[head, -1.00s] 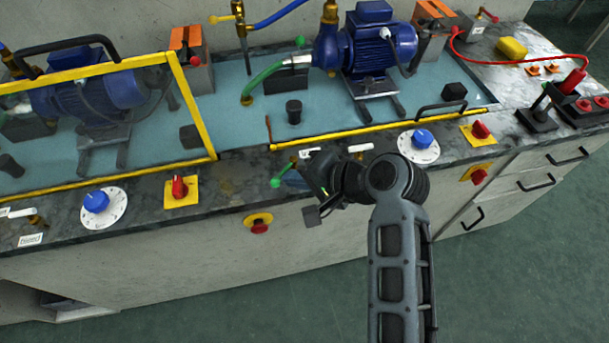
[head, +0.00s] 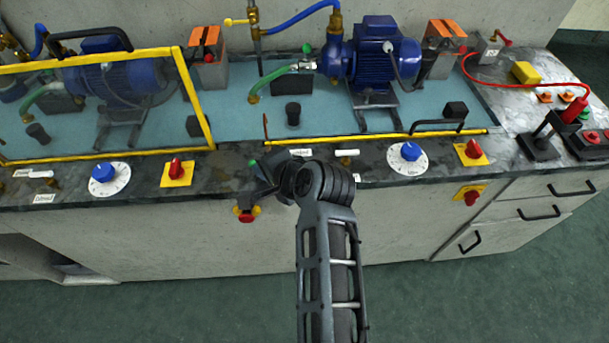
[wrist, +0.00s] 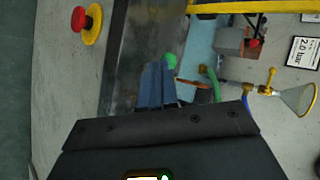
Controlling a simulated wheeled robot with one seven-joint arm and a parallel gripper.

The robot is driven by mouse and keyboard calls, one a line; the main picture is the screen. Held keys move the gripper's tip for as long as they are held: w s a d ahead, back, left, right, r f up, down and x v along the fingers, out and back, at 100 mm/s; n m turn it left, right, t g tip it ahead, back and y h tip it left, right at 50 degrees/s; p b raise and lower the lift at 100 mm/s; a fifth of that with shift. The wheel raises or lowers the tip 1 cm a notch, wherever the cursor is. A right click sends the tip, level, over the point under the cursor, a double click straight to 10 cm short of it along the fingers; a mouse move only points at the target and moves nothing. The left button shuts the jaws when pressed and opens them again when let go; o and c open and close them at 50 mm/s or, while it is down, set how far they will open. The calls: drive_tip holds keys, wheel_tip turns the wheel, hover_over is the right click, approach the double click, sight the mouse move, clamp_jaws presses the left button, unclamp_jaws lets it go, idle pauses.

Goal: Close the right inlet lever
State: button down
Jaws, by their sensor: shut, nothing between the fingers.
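A green-tipped lever (head: 253,163), which I take to be the right inlet lever, is at the counter's front edge; only a little green shows beside my gripper. In the wrist view its round green end (wrist: 170,60) appears right at my fingertips. My gripper (head: 256,173) is shut with nothing between its fingers, and the fingers (wrist: 157,68) point at the counter surface close to the lever. I cannot tell whether they touch it. The lever's base and most of its shaft are hidden by my gripper and wrist.
A red stop button on yellow (head: 246,214) sits on the counter front just below my gripper. To the right are a white lever (head: 347,153), a blue dial (head: 410,152) and a red switch (head: 473,151). A yellow rail (head: 375,136) runs behind; a yellow-framed guard (head: 208,130) stands left.

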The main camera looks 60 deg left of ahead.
drive_tip(key=shift+s+a, duration=0.1)
drive_tip(key=shift+a, duration=0.35)
idle(0.6)
drive_tip(key=shift+w+d, duration=0.4)
drive_tip(key=shift+w, duration=0.3)
